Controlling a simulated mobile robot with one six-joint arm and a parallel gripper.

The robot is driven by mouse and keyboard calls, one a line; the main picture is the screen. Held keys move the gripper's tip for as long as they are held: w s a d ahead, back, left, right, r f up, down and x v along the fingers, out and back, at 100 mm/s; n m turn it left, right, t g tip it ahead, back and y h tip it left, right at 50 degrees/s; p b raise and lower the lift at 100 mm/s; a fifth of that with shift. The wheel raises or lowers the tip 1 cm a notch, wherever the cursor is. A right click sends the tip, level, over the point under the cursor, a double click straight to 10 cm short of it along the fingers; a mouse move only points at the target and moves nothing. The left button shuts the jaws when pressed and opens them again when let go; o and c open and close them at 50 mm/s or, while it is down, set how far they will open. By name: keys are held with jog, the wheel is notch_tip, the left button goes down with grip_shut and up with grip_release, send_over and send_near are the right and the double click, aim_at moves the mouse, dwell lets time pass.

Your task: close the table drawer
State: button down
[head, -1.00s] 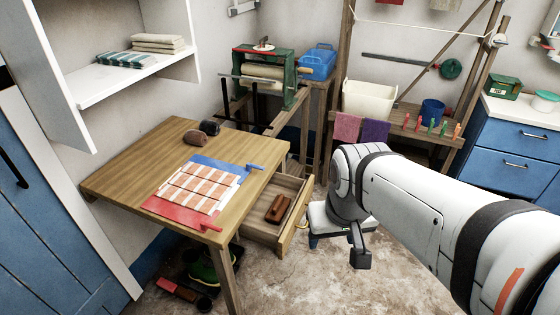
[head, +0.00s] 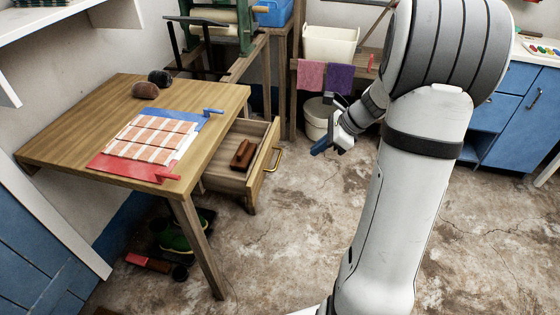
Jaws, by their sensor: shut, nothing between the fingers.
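The wooden table (head: 60,145) stands at the left in the head view. Its drawer (head: 230,184) is pulled open toward the right, with a brass handle (head: 272,160) on its front. A brown wooden brush-like object (head: 243,154) lies in the drawer. My gripper (head: 320,150) is shut and empty, to the right of the drawer front and apart from the handle.
A checked cloth (head: 152,138) on a red and blue frame and two dark rounded objects (head: 146,90) lie on the table. A pale bucket (head: 316,117) stands behind my gripper. Green shoes (head: 176,235) are under the table. The floor right of the drawer is clear.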

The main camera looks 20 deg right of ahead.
jog(key=w+a+f+b, duration=0.1)
jog(key=w+a+f, duration=0.2)
jog(key=f, duration=0.2)
jog(key=w+a+f+m+b, duration=0.1)
jog(key=w+a+f+b, duration=0.1)
jog(key=w+a+f, duration=0.1)
notch_tip(320, 180, down, 2)
jog(key=shift+a+t, duration=0.3)
jog(key=shift+a, duration=0.35)
jog(key=shift+w+m, duration=0.15)
jog(key=shift+m, duration=0.15)
